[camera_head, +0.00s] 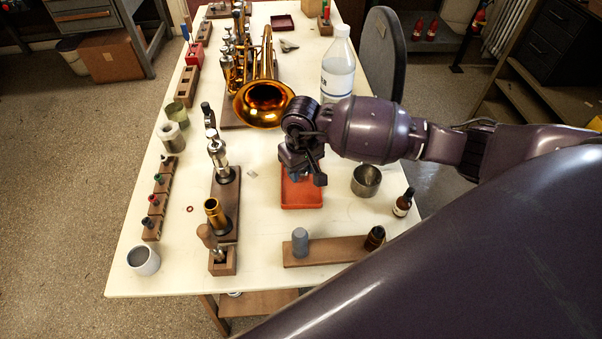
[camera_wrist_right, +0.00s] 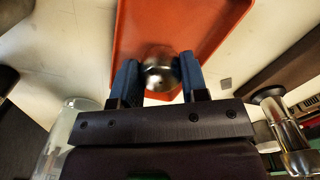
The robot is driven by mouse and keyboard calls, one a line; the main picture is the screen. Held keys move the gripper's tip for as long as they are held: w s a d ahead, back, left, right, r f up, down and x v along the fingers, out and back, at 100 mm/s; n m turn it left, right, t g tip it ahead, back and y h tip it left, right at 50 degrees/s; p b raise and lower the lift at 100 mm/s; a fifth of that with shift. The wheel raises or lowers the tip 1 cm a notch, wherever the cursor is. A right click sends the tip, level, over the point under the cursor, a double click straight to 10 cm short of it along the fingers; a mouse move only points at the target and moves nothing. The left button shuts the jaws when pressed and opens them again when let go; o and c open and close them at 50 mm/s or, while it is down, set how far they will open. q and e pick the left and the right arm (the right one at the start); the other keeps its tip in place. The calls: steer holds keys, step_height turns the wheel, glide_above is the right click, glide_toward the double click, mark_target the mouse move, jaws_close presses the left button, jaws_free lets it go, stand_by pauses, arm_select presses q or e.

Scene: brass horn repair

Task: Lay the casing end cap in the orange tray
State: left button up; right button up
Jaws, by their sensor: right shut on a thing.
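The orange tray (camera_head: 302,194) lies flat on the white bench near its middle. My right gripper (camera_head: 302,176) is over the far part of the tray in the head view. In the right wrist view its blue-padded fingers (camera_wrist_right: 160,80) are shut on a round, shiny metal cap, the casing end cap (camera_wrist_right: 161,66). The orange tray (camera_wrist_right: 185,25) shows behind the cap in that view. I cannot tell whether the cap touches the tray floor. In the head view the gripper hides the cap. My left gripper is not in view.
A steel cup (camera_head: 365,181) and a brown bottle (camera_head: 403,203) stand right of the tray. A wooden board with a grey peg (camera_head: 300,242) is in front. A valve stand (camera_head: 220,165) is to the left. The brass horn (camera_head: 263,103) and a clear bottle (camera_head: 338,68) stand behind.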

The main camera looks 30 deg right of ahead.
step_height(320, 180, down, 2)
steer(key=shift+f, duration=0.15)
steer(key=shift+f, duration=0.2)
steer(key=o, duration=0.7)
steer(key=shift+r, duration=0.1)
